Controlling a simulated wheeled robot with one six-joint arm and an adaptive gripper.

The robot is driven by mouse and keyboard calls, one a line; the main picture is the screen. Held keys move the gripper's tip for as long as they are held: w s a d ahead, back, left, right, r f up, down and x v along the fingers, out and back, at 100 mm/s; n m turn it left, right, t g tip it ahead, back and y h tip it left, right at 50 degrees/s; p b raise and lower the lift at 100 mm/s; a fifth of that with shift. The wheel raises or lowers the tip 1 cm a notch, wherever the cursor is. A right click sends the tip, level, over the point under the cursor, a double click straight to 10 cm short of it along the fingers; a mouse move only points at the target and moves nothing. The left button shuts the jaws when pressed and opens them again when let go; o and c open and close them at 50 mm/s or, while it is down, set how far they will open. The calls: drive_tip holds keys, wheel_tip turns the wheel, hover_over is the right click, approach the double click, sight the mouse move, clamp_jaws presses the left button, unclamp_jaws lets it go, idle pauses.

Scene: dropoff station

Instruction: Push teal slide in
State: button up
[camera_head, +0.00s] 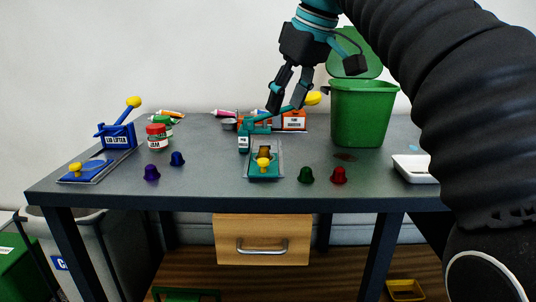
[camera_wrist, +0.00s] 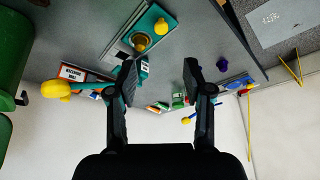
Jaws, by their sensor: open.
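The teal slide (camera_head: 264,174) lies flat at the front of the teal machine (camera_head: 258,127), with a yellow knob (camera_head: 263,163) at its near end. The machine's teal lever runs up to the right to a yellow tip (camera_head: 313,98). In the wrist view the teal slide (camera_wrist: 125,47) is at the top, with two round yellow parts on it. My gripper (camera_head: 288,106) is above and behind the slide, near the machine's lever. In the wrist view my gripper (camera_wrist: 160,72) has its fingers wide apart with nothing between them. Whether a finger touches the lever is unclear.
A blue lid lifter (camera_head: 117,135) with a yellow-knobbed slide stands left. Purple (camera_head: 151,172), blue (camera_head: 177,158), green (camera_head: 306,174) and red (camera_head: 339,175) capsules flank the slide. A green bin (camera_head: 362,112) and white tray (camera_head: 414,168) are right. An orange machine (camera_head: 294,120) stands behind.

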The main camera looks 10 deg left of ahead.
sight(264, 160)
drive_tip(key=b+x, duration=0.3)
drive_tip(key=x, duration=1)
drive_tip(key=shift+a+f, duration=0.3)
clamp_jaws()
